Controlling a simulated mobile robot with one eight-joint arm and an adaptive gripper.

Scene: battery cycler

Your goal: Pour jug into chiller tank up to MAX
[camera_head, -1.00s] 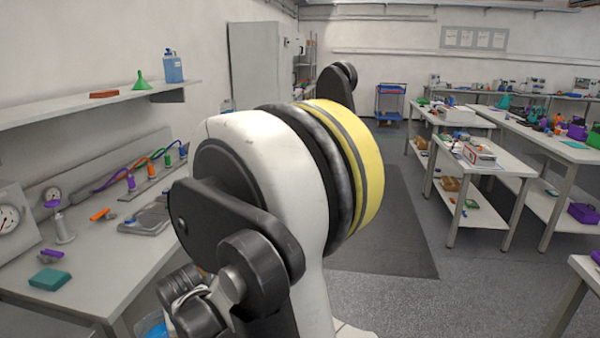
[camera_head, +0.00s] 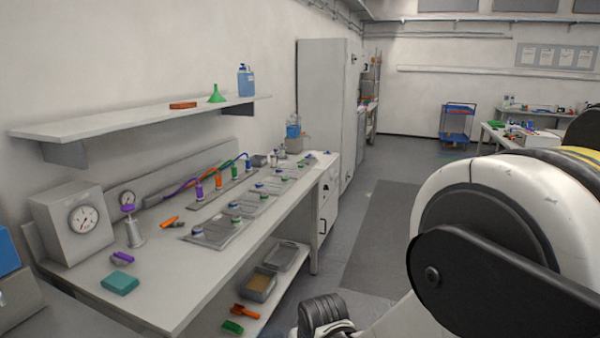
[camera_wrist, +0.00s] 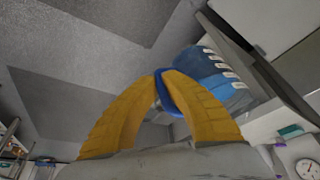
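In the wrist view, the yellow fingers of my gripper (camera_wrist: 164,78) are closed around a blue part that looks like a handle. Just beyond it is a translucent blue body with a row of white marks, apparently the jug (camera_wrist: 208,78); its rim and full outline are unclear. My gripper is out of the head view, where my arm fills the lower right. I cannot clearly identify the chiller tank or its MAX line. A blue and grey box (camera_head: 10,268) is cut off at the left edge of the head view.
The bench (camera_head: 150,290) holds a gauge box (camera_head: 72,222), a teal block (camera_head: 120,283) and several grey trays with coloured hoses. The wall shelf (camera_head: 130,122) carries a blue bottle (camera_head: 246,82) and green funnel (camera_head: 216,94). The aisle floor (camera_head: 385,225) is clear.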

